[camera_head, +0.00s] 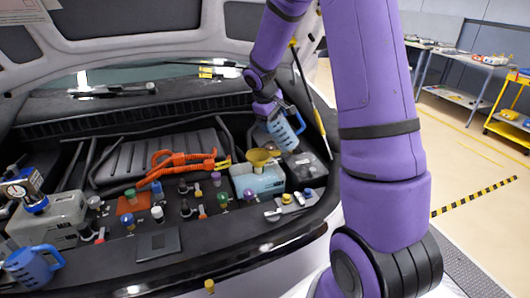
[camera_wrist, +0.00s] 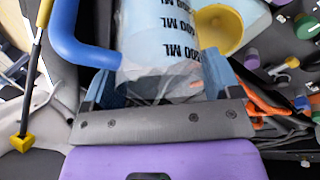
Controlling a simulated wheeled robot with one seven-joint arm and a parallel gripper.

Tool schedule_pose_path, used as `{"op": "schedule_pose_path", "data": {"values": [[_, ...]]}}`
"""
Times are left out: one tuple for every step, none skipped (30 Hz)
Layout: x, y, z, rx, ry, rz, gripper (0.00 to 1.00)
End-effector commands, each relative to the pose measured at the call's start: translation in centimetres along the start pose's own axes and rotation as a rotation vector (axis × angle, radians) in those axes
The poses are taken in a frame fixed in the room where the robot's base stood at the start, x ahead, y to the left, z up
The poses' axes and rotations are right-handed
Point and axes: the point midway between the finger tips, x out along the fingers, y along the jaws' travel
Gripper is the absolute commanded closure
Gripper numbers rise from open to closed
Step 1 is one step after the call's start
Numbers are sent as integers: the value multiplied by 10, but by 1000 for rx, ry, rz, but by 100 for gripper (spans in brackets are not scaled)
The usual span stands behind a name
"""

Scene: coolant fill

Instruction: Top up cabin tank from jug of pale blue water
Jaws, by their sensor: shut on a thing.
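My gripper (camera_head: 268,106) is shut on a clear jug with a blue handle (camera_head: 284,133) and holds it above the engine bay. The jug looks tilted. In the wrist view the jug (camera_wrist: 160,35) shows black ML marks and pale blue contents between my gripper's fingers (camera_wrist: 158,85). A yellow funnel (camera_head: 262,157) stands on a pale blue tank (camera_head: 258,181), below and left of the jug. The funnel (camera_wrist: 220,30) also shows right beside the jug in the wrist view. I cannot tell whether water is flowing.
A second blue jug (camera_head: 32,265) stands at the lower left, near a grey tank (camera_head: 48,220) with a gauge. Orange cables (camera_head: 185,160) and several coloured caps fill the middle. A yellow-black prop rod (camera_head: 308,88) rises right of the held jug. The raised hood is overhead.

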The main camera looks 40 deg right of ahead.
Motion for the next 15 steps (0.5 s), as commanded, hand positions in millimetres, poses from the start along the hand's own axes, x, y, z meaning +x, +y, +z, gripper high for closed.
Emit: {"op": "schedule_pose_path", "data": {"values": [[0,0,0,0,1,1,77],[0,0,0,0,1,1,77],[0,0,0,0,1,1,77],[0,0,0,0,1,1,77],[0,0,0,0,1,1,77],[0,0,0,0,1,1,77],[0,0,0,0,1,1,77],[0,0,0,0,0,1,77],[0,0,0,-1,-1,2,77],[0,0,0,-2,-3,4,77],[0,0,-1,-4,-6,7,77],[0,-1,-1,-6,-10,11,77],[0,-1,-1,-7,-14,15,77],[0,-1,-1,-8,-19,18,77],[1,-1,-1,-11,-24,24,77]]}}
